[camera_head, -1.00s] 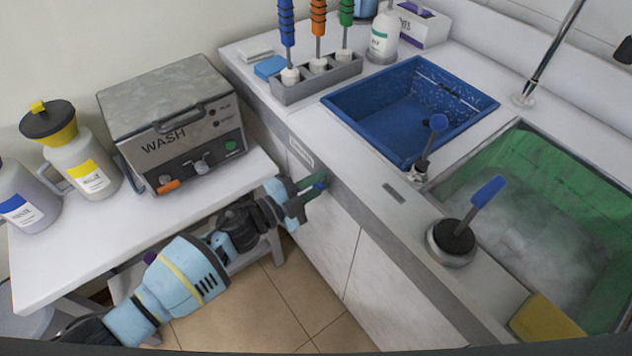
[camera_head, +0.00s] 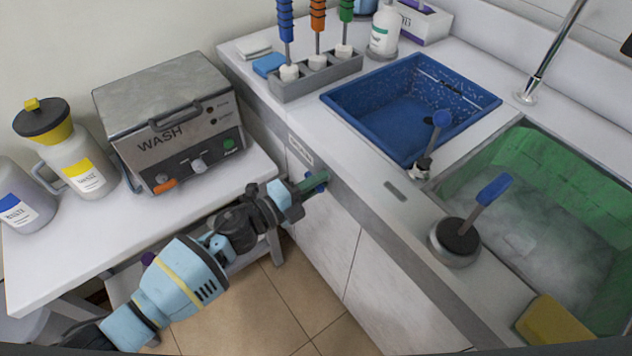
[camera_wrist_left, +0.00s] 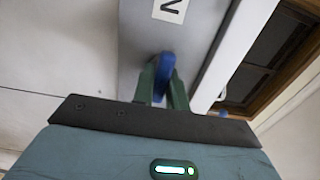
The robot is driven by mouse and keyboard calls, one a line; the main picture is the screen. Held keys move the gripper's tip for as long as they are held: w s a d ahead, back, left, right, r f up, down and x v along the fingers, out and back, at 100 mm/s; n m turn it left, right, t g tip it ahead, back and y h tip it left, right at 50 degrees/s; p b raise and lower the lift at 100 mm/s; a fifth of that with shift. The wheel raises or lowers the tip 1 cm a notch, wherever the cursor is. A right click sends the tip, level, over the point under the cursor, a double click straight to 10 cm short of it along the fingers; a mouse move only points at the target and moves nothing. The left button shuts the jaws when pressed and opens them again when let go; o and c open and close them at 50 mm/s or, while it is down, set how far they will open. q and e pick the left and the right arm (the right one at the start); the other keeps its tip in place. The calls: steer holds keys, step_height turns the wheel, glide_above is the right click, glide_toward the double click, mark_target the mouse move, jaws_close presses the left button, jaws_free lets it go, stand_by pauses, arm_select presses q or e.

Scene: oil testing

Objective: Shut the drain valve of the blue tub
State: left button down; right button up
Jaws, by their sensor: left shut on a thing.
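The blue tub (camera_head: 375,112) is set in the counter, and its inside shows bare. A small blue valve handle (camera_head: 315,187) sits on the grey front strip of the counter, below and left of the tub. My left gripper (camera_head: 318,180) is shut on this handle. In the left wrist view the blue handle (camera_wrist_left: 163,68) stands between the green fingers, under a white label with a black mark. The fingers hide part of the handle. My right gripper is in no view.
A green tub (camera_head: 590,175) with cloudy contents lies right of the blue tub. Blue-handled tools (camera_head: 490,190) stand on the counter rim. A wash machine (camera_head: 170,120) and bottles stand on the left table. Free floor (camera_head: 250,315) shows below my left arm.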

arm_select(q)
steer(key=c, duration=1.4)
jaws_free()
steer(key=v, duration=0.8)
steer(key=shift+d, duration=0.1)
